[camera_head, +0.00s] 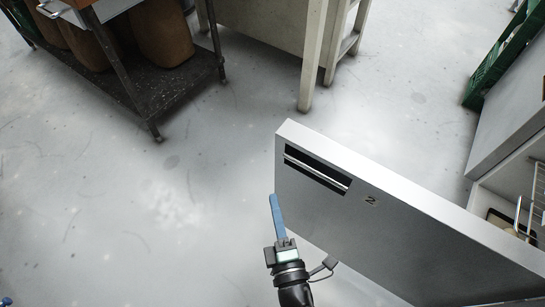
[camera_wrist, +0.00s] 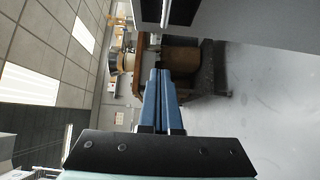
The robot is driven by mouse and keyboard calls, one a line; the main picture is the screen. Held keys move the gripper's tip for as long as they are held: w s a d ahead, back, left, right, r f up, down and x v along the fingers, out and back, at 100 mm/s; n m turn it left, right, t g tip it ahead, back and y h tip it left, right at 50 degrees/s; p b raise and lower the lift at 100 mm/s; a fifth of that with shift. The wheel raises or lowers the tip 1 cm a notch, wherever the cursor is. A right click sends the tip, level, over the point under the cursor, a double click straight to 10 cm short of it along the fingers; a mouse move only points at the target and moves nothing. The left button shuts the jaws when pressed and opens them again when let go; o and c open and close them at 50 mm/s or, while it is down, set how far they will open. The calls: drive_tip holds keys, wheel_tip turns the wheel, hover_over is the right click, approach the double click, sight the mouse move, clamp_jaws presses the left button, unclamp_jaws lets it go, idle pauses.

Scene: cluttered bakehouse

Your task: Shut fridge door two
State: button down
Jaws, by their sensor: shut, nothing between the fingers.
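Fridge door two (camera_head: 400,235) is a grey panel with a dark recessed handle (camera_head: 317,170) and a "2" label (camera_head: 371,201). It stands wide open, swung out from the fridge at the right. My gripper (camera_head: 275,202) is beside the door's free end, on its outer face side, with blue fingers shut and empty. Whether it touches the door cannot be told. In the wrist view my shut fingers (camera_wrist: 158,88) point ahead, and the door (camera_wrist: 265,22) fills the upper right.
The fridge interior shows a wire rack (camera_head: 538,195) at the right. Green crates (camera_head: 490,70) stand behind. A dark shelf cart (camera_head: 150,85) with brown containers is at the upper left, and a pale table (camera_head: 305,50) stands at the top.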

sight(278, 160)
drive_tip(key=shift+w+d+b, duration=0.2)
drive_tip(key=shift+w+b, duration=0.1)
drive_tip(key=shift+w, duration=2.65)
drive_tip(key=shift+w+d+b, duration=0.2)
drive_tip(key=shift+w+b, duration=0.05)
drive_tip(key=shift+w, duration=2.65)
